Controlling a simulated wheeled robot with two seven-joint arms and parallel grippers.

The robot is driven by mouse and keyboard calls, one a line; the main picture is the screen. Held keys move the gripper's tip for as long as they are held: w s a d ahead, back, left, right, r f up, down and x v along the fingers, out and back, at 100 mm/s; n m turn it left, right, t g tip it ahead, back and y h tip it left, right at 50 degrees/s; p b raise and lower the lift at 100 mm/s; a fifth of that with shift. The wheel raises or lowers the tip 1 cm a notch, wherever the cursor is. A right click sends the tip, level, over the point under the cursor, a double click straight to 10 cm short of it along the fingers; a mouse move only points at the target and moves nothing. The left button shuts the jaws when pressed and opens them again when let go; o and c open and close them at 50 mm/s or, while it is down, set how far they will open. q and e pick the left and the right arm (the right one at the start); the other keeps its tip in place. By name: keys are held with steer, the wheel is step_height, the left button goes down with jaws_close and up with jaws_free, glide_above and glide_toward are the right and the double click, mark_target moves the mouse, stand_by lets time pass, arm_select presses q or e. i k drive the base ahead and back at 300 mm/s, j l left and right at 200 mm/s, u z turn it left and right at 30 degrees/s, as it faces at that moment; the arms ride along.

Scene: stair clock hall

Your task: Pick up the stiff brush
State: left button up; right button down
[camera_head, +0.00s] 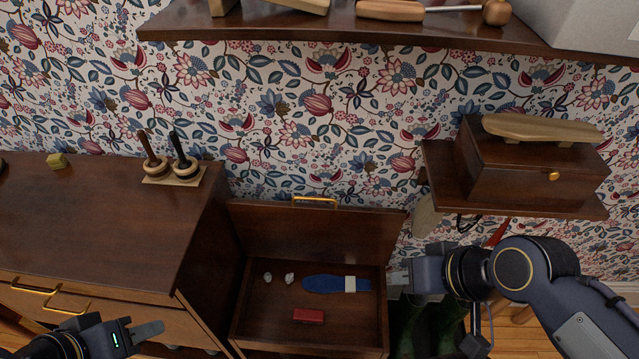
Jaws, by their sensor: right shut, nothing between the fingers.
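I cannot tell for sure which thing is the stiff brush. A long pale wooden piece (540,127) lies on the lid of the small dark box on the right wall shelf. A rounded wooden piece (390,10), brush-like in shape, lies on the upper shelf. No bristles show clearly on either. My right gripper (399,279) is shut and empty, at the right edge of the open chest, below the wall shelf. My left gripper (147,332) is at the lower left, in front of the cabinet drawers; its finger opening is not clear.
The open chest (248,325) holds a blue flat piece with a white band (325,284), a red block (309,315) and two small pale lumps. A dark cabinet (90,215) at left bears two wooden-handled pieces on a stand (172,180). Dark green boots (447,325) stand right of the chest.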

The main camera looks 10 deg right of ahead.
mark_target(305, 317)
steer(key=k+l+z, duration=0.1)
steer(key=l+z, duration=0.15)
steer(key=z, duration=1.2)
steer(key=k+j, duration=0.15)
steer(key=k, duration=0.65)
steer(key=k+j, duration=0.1)
steer(key=k, duration=0.75)
